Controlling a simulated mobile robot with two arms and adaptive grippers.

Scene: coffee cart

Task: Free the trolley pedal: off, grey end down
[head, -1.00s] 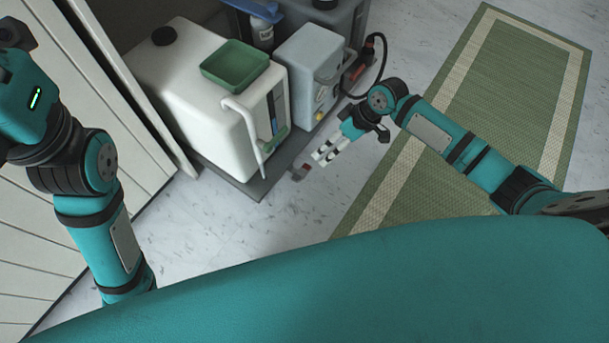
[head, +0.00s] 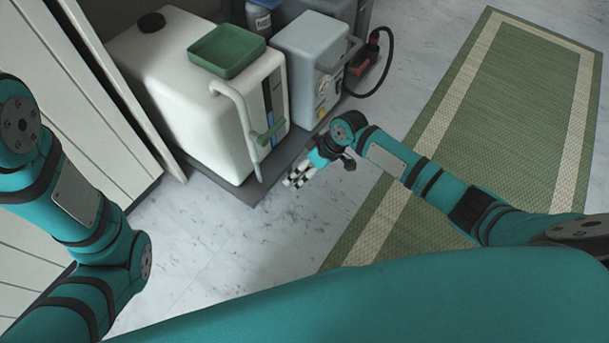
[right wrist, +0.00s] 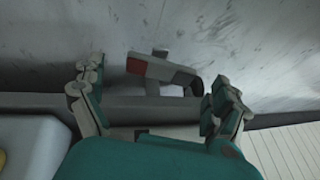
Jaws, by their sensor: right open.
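The trolley pedal (right wrist: 160,70) shows in the right wrist view, just off the trolley edge. It has a red end at left and a grey body with a dark end at right. I cannot tell which end is lower. My right gripper (right wrist: 155,92) is open and empty, with one finger on each side of the pedal in the picture; contact is not visible. In the head view the right gripper (head: 297,180) is low beside the trolley's front corner and hides the pedal. The trolley (head: 262,193) is a dark grey flat platform. My left gripper is out of view.
The trolley carries a white tank (head: 190,100) with a green tray (head: 227,50) on top, and a grey box unit (head: 310,65). A black hose (head: 390,70) loops at its right side. A green mat (head: 490,110) lies at right. A slatted panel stands at left.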

